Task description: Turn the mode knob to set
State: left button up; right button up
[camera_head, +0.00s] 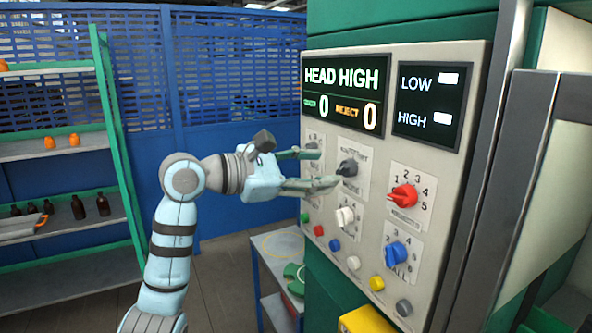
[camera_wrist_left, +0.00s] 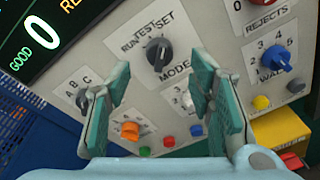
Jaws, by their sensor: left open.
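The mode knob (camera_head: 348,167) is a dark knob on the beige control panel (camera_head: 465,120). In the left wrist view the mode knob (camera_wrist_left: 158,54) has RUN, TEST and SET printed around its top and MODE below. Its grip lies roughly upright, near TEST; the exact setting is hard to read. My left gripper (camera_head: 322,168) is open just in front of the knob. In the left wrist view my left gripper (camera_wrist_left: 160,78) has its fingers spread to either side below the knob, with nothing between them. My right gripper is not in view.
A red knob (camera_head: 404,196), a white knob (camera_head: 345,217) and a blue knob (camera_head: 396,254) sit close by. Several coloured buttons line the panel below. The display (camera_head: 345,92) reads HEAD HIGH. A green-framed shelf (camera_head: 60,150) stands at left.

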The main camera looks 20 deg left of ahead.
pick_arm(q)
jog(key=v, duration=0.7)
jog(key=shift+w+d, duration=0.1)
jog(key=shift+w, duration=0.05)
